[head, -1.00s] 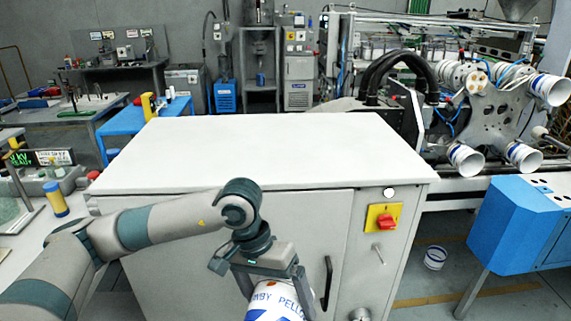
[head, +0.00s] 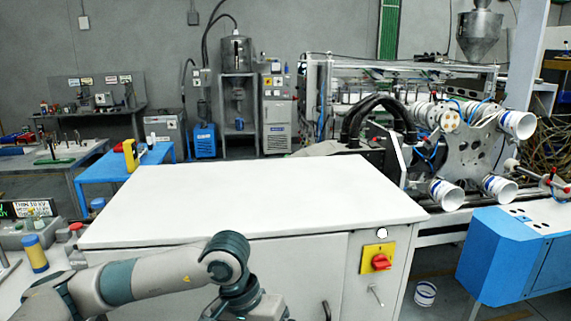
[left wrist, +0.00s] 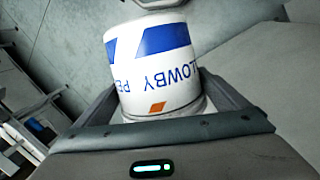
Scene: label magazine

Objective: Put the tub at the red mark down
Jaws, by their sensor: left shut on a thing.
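The tub (left wrist: 150,65) is white with blue bands, blue lettering and a small orange-red patch. In the left wrist view it sits between the fingers of my left gripper (left wrist: 160,88), which is shut on it. In the head view, only my left arm and the top of its hand show at the bottom edge; the fingers and tub are below the frame. I see no clear red mark on the bare white cabinet top (head: 255,195). My right gripper is not in view.
The white top is clear. A yellow plate with a red switch (head: 377,259) is on the cabinet front. A machine holding several tubs (head: 480,150) is behind.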

